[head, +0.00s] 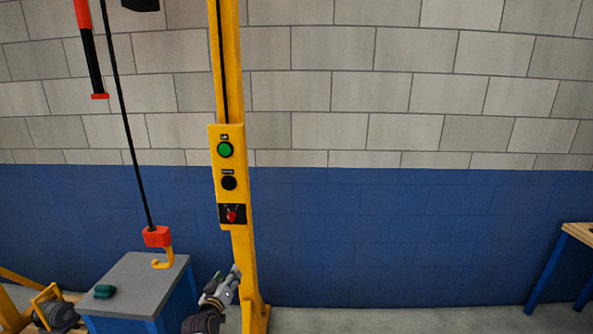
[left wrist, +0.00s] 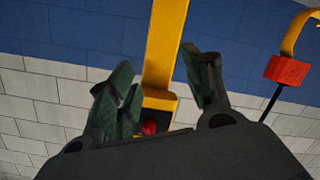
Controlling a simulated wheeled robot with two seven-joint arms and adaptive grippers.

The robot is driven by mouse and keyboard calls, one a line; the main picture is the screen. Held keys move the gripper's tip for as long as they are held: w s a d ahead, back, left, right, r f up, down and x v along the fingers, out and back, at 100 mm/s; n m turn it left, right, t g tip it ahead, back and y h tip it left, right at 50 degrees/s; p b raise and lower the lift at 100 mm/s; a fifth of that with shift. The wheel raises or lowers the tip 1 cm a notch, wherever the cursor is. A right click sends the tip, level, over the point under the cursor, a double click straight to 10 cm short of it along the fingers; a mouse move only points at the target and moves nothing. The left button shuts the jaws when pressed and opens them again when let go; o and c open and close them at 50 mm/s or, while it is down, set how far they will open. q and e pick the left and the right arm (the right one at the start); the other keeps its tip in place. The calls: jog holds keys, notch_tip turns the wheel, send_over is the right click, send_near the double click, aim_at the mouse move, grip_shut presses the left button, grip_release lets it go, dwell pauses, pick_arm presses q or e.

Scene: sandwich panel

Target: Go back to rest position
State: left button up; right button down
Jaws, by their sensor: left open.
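My left gripper (head: 222,288) is low in the head view, in front of the foot of a yellow post (head: 243,262). Its fingers are apart and nothing is between them. In the left wrist view the open fingers (left wrist: 165,88) show dark green pads, with the yellow post (left wrist: 165,45) and a red knob (left wrist: 149,127) behind them. My right gripper is in neither view.
The post carries a panel with a green button (head: 225,149), a black button (head: 228,183) and a red switch (head: 231,215). A red hoist block with yellow hook (head: 158,237) hangs over a grey-topped blue cabinet (head: 130,278). A wooden-topped table (head: 580,233) stands far right.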

pick_arm(q)
jog(key=s+d+f+m+g, duration=0.15)
jog(key=s+f, duration=0.25)
jog(key=f, duration=0.7)
jog(key=s+d+f+m+g, duration=0.1)
jog(key=s+f+m+g, duration=0.15)
jog(key=f, duration=0.95)
jog(key=s+f+m+g, duration=0.2)
jog(key=s+f+g, duration=0.2)
jog(key=s+f, duration=1.25)
jog(key=s+a+f+g, duration=0.1)
jog(key=s+f+g, duration=0.1)
jog(key=s+f, duration=0.55)
jog(key=s+a+f+g, duration=0.15)
jog(key=s+f, duration=0.35)
jog(key=s, duration=0.6)
jog(key=s+a+f+g, duration=0.1)
jog(key=s+f, duration=0.1)
jog(key=s, duration=1)
jog(key=s+a+f+m+g, duration=0.1)
jog(key=s+f+g, duration=0.1)
jog(key=s, duration=1)
jog(key=shift+s+f+y, duration=0.3)
jog(key=shift+f+y, duration=0.05)
jog(key=shift+y, duration=0.05)
jog(key=shift+s+a+g, duration=0.15)
jog(key=shift+g, duration=0.1)
